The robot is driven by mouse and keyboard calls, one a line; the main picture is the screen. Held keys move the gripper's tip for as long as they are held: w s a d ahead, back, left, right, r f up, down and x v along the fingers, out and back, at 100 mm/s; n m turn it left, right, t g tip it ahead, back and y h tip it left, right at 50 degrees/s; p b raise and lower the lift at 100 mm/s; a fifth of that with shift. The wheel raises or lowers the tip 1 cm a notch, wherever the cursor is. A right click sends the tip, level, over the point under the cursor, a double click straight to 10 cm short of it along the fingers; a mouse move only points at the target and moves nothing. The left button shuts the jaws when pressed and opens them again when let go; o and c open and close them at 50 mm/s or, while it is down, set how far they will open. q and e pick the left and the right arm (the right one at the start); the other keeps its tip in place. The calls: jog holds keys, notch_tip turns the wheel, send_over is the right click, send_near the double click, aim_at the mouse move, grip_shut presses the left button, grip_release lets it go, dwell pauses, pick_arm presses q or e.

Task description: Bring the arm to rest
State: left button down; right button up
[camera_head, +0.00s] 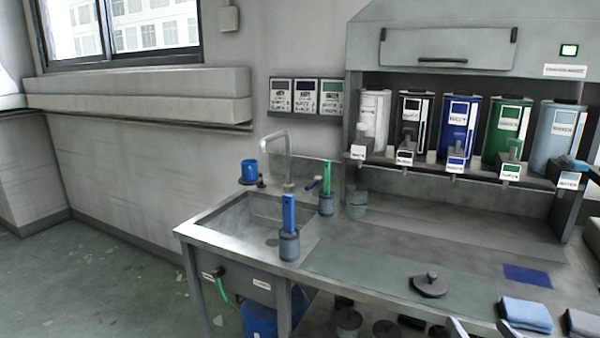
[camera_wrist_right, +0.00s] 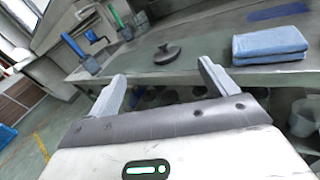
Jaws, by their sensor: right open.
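My right gripper (camera_head: 481,326) shows only by its two pale fingertips at the bottom edge of the head view, in front of the counter. In the right wrist view its fingers (camera_wrist_right: 163,82) are wide apart with nothing between them, so it is open and empty. It is apart from the counter (camera_wrist_right: 190,77) and the things on it. The rest of the right arm is out of the head view. My left gripper and left arm are not in view.
Folded blue cloths (camera_head: 526,315) and a dark round lid (camera_head: 430,285) lie on the counter near the gripper. A sink (camera_head: 245,222) with a tap (camera_head: 288,155) is at left. Several dispensers (camera_head: 457,125) line the back. Open floor (camera_head: 90,275) lies left.

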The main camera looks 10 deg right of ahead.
jog(key=s+a+f+m+g+y, duration=0.1)
jog(key=a+f+m+g, duration=0.1)
jog(key=a+f+m, duration=0.35)
jog(key=s+a+f+m+g, duration=0.2)
jog(key=f+m, duration=0.5)
jog(key=m, duration=0.1)
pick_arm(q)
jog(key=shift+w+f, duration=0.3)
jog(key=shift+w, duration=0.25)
pick_arm(e)
jog(key=s+a+f+m+g+y, duration=0.1)
jog(key=a+f+m+y, duration=0.2)
jog(key=a+m, duration=0.4)
jog(key=s+a+f+m+g+y, duration=0.1)
jog(key=s+a+f+m+y, duration=0.1)
jog(key=a+m, duration=0.6)
jog(key=a, duration=0.3)
jog(key=shift+s+a+f+g+y, duration=0.15)
jog(key=shift+s+f+g+y, duration=0.15)
jog(key=shift+f+y, duration=0.1)
